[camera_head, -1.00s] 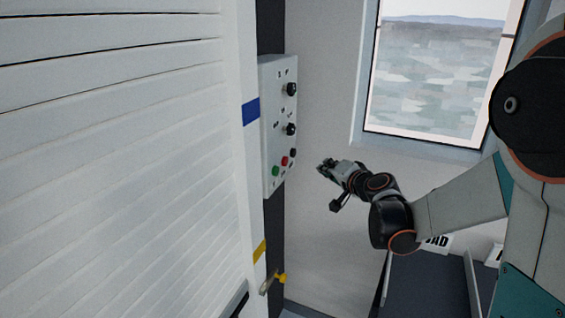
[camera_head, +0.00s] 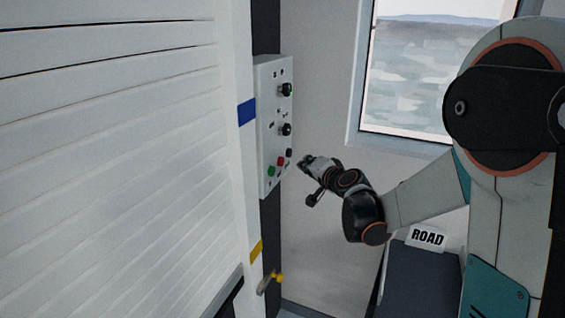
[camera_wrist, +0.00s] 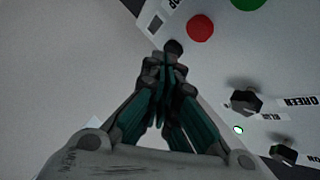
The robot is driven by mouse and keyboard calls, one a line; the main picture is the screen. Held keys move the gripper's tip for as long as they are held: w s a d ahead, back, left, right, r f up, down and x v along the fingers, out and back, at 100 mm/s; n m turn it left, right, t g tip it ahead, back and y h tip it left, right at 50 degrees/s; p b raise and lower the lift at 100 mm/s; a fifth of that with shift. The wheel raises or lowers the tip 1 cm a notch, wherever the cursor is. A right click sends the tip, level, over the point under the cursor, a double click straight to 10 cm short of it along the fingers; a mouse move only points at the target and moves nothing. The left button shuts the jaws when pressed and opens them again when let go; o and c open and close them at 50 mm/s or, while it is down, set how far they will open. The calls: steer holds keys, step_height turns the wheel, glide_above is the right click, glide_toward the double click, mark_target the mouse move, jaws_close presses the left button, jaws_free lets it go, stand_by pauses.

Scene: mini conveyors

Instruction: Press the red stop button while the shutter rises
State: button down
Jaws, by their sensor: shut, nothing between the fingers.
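The white control box (camera_head: 268,135) is mounted upright beside the shutter. Its red button (camera_head: 281,161) sits low on the face, between a green button (camera_head: 271,171) and a small black one (camera_head: 289,152). My gripper (camera_head: 304,161) is shut and empty, just right of the box, pointing at its lower part. In the wrist view the shut fingertips (camera_wrist: 169,58) lie over or close to the black button (camera_wrist: 173,46); contact cannot be told. The red button (camera_wrist: 200,28) is up and right of them, uncovered. The slatted white shutter (camera_head: 110,150) fills the left; a dark gap shows under its bottom edge.
Two black knobs (camera_head: 286,90) are on the upper box. The shutter post carries a blue mark (camera_head: 247,112) and a yellow mark (camera_head: 257,252). A yellow-ended lever (camera_head: 270,282) is below. A window (camera_head: 408,75) and a ROAD sign (camera_head: 428,238) are right.

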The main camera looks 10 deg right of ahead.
steer(key=shift+w+a, duration=0.55)
steer(key=shift+a, duration=0.15)
steer(key=shift+w+a, duration=0.5)
steer(key=shift+a, duration=0.3)
stand_by(0.4)
steer(key=shift+w+a, duration=0.5)
steer(key=shift+a, duration=0.1)
stand_by(0.9)
steer(key=shift+s+d, duration=0.1)
steer(key=shift+s+d+b, duration=0.3)
steer(key=shift+s+d, duration=0.15)
steer(key=shift+d, duration=0.15)
stand_by(0.3)
steer(key=s+d, duration=0.1)
steer(key=d, duration=0.1)
steer(key=s+d, duration=0.2)
stand_by(0.4)
